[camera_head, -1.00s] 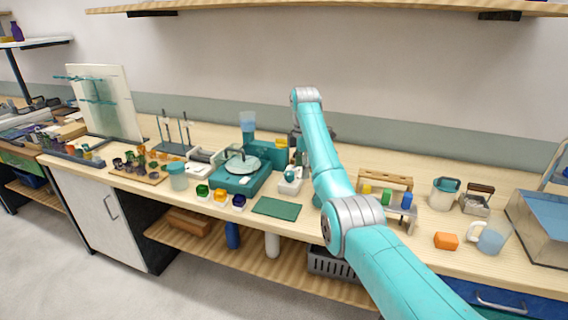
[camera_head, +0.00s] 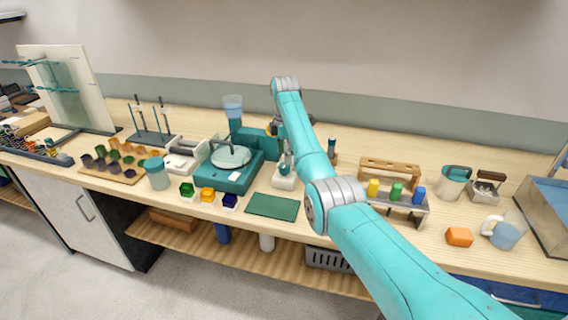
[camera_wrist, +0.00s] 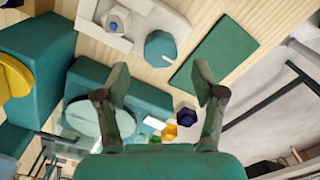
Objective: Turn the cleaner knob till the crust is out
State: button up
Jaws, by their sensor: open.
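A small white device (camera_head: 284,183) with a teal part on top stands on the bench just left of my forearm; I take it as the cleaner. In the wrist view the white device (camera_wrist: 88,38) carries a round teal knob (camera_wrist: 160,48) with a pale mark and a hexagonal piece with a blue centre. My gripper (camera_wrist: 160,82) is open and empty, its two fingers spread below the knob in that picture and apart from it. In the head view my arm hides most of the gripper. I cannot make out any crust.
A green mat (camera_head: 272,207) lies beside the white device. A teal machine with a round plate (camera_head: 231,157) stands to its left, with several small coloured cubes in front. A rack (camera_head: 408,207) with coloured pieces and an orange block (camera_head: 459,236) are to the right.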

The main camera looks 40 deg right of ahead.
aim_at(285, 170)
jog(key=shift+f, duration=2.2)
jog(key=c, duration=1.1)
jog(key=shift+c, duration=0.2)
jog(key=shift+m, duration=0.4)
